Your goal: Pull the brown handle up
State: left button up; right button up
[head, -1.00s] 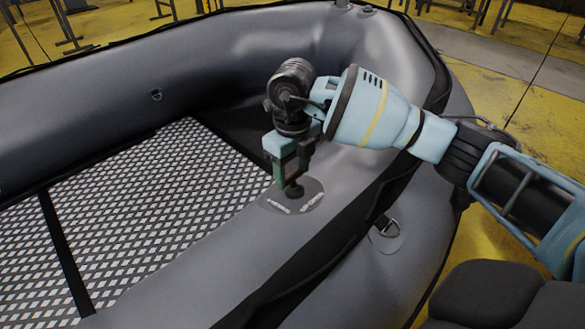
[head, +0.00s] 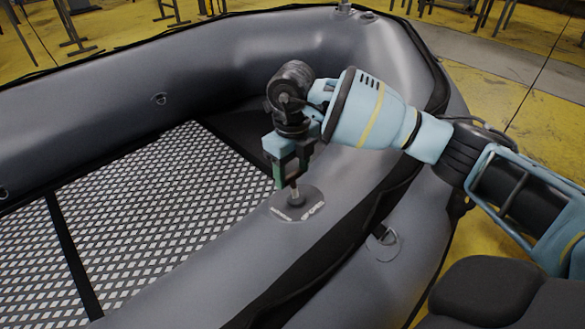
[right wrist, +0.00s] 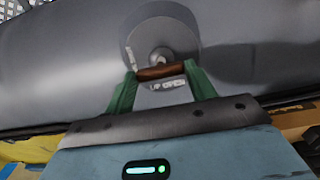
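The brown handle (right wrist: 160,72) is a short bar in the right wrist view, lying between the two green fingers of my right gripper. The fingers touch its two ends, so the gripper (head: 290,180) is shut on it. In the head view the gripper points down, and the handle is mostly hidden between its fingers. A thin light stem (head: 294,191) shows below the fingers, standing on a round dark grey valve plate (head: 299,207) with white lettering. The plate (right wrist: 160,45) also shows in the right wrist view. My left gripper is not in view.
The plate sits on the grey tube of the inflatable boat (head: 225,255). A patterned floor panel (head: 150,200) lies inside it to the left. A ring patch (head: 384,243) is on the tube's outer side. The space above the tube is clear.

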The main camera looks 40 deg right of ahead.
aim_at(292, 175)
jog(key=o, duration=0.4)
jog(key=shift+r, duration=0.2)
jog(key=shift+r, duration=0.1)
notch_tip(292, 175, up, 8)
jog(key=p, duration=0.2)
jog(key=shift+p, duration=0.35)
jog(key=shift+f, duration=0.2)
